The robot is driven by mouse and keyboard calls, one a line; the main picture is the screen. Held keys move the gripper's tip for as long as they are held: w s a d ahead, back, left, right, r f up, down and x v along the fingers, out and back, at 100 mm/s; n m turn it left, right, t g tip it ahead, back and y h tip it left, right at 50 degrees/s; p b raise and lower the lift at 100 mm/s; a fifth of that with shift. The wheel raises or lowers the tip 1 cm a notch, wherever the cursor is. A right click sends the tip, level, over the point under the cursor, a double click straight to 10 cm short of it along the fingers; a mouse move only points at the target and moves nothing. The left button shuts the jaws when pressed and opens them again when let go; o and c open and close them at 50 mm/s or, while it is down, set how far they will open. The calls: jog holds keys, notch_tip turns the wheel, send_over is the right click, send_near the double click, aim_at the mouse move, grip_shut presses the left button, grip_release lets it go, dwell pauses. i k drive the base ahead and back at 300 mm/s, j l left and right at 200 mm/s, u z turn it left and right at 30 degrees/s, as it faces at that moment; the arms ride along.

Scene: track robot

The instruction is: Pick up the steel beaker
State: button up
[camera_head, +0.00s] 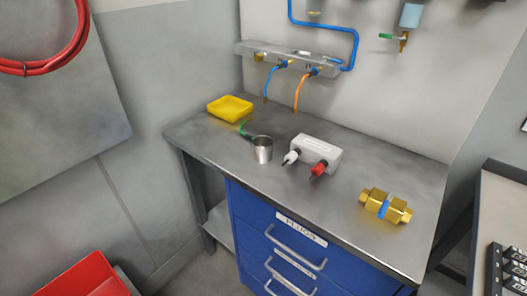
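The steel beaker (262,150) stands upright on the grey metal workbench top (345,205), left of the middle of the bench. It is a small shiny cylinder with an open top. A dark green item lies just behind it on the left, close to its rim. A white box with white and red connectors sits close to its right. My gripper is not in view.
A yellow tray (230,107) sits at the back left of the bench. The white box (314,152) and a brass fitting (385,206) with a blue band are to the right. Blue and orange hoses (299,92) hang from a wall manifold (288,58). Blue drawers (290,245) are below.

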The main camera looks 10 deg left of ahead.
aim_at(262, 146)
jog(key=u, duration=0.7)
jog(key=i+u, duration=0.3)
jog(key=i, duration=0.25)
jog(key=i+u, duration=0.25)
jog(key=i, duration=0.6)
